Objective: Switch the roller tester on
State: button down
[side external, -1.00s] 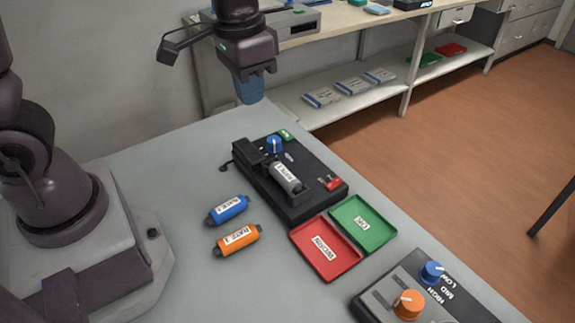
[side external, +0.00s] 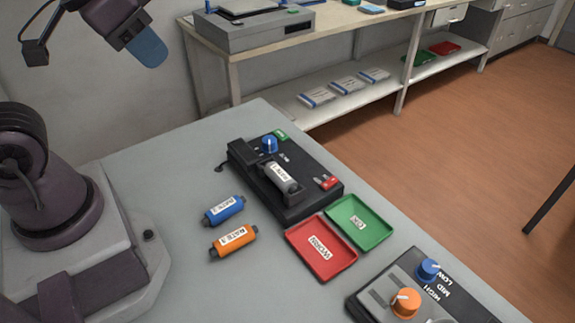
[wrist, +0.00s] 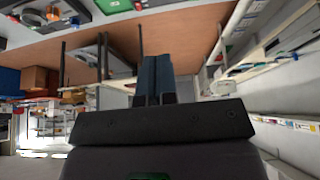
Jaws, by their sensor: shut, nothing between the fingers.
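The roller tester (side external: 300,196) is a black box on the grey table. It has a blue knob (side external: 269,145), a green label at its back corner and a red switch or button (side external: 329,182) at its right end. The shut fingers also show in the wrist view (wrist: 155,80), pointing toward the room, with no tester in sight there.
Blue (side external: 224,211) and orange (side external: 233,241) cartridges lie left of the tester. A red tray (side external: 321,250) and a green tray (side external: 360,222) sit in front of it. A control box (side external: 415,290) with blue and orange knobs stands at the lower right. A shelf bench (side external: 330,30) stands behind.

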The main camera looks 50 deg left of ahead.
jog(key=m+g, duration=0.3)
jog(key=m, duration=1.5)
send_over(334, 179)
jog(key=s, duration=0.3)
jog(key=s+x, duration=0.2)
jog(key=x, duration=0.6)
jog(key=s+f+x, duration=0.1)
jog(key=s+x, duration=0.1)
jog(key=x, duration=0.6)
jog(key=shift+w, duration=0.2)
jog(key=shift+f, duration=0.1)
jog(key=x, duration=1.3)
jog(key=shift+s+f, duration=0.15)
jog(key=shift+f, duration=0.25)
jog(key=shift+g, duration=0.3)
